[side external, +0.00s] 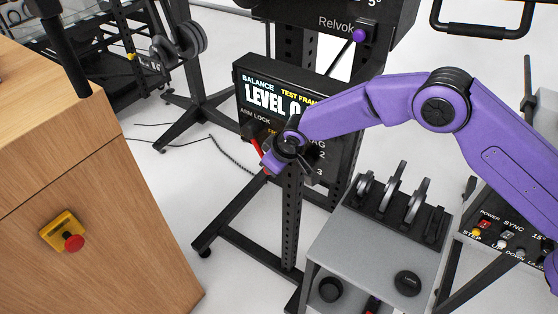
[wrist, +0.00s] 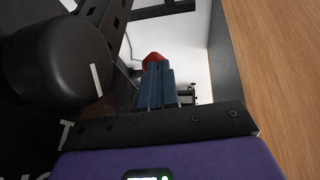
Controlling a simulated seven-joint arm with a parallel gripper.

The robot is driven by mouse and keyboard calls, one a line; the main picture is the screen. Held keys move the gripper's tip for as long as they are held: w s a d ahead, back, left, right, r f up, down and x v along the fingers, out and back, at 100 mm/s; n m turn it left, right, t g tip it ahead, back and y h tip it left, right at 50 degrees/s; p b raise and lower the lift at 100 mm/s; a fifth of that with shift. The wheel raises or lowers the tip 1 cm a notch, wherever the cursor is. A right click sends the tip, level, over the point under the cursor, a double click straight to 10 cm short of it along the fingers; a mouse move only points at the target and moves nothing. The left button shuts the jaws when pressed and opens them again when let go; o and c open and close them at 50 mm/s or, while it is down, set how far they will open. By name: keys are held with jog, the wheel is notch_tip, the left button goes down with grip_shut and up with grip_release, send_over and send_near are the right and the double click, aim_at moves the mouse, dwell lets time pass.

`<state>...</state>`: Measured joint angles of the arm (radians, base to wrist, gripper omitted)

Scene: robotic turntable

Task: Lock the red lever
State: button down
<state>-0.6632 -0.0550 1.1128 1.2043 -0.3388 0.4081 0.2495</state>
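The red lever (side external: 257,146) sits at the left side of the black console (side external: 262,121), by the "ARM LOCK" label. It runs slantwise down to the right, and its middle is hidden by my gripper (side external: 267,160). In the wrist view, the blue-grey fingers of my gripper (wrist: 152,72) are close together. A red end of the lever (wrist: 153,58) shows right at their tips. The fingers appear closed on the lever, though the contact itself is mostly hidden. The lit screen on the console reads "LEVEL" and is partly covered by my arm.
A dark round knob (wrist: 62,58) is close to the left of my fingers in the wrist view. A wooden cabinet (side external: 90,190) with a yellow-and-red button (side external: 64,231) stands left. A grey cart (side external: 375,240) with upright discs stands right of the perforated post (side external: 291,220).

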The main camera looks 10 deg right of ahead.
jog(key=shift+t+y, duration=0.4)
jog(key=shift+t, duration=0.1)
jog(key=shift+a+r+x, duration=0.1)
jog(key=shift+a+x, duration=0.05)
jog(key=shift+x, duration=0.8)
jog(key=shift+a+r+x, duration=0.1)
jog(key=shift+a+x, duration=0.1)
jog(key=shift+x, duration=0.7)
jog(key=shift+a+x, duration=0.15)
jog(key=shift+x, duration=0.8)
jog(key=shift+w, duration=0.15)
jog(key=v, duration=1.8)
jog(key=shift+w+a+r, duration=0.15)
jog(key=shift+a+r, duration=0.25)
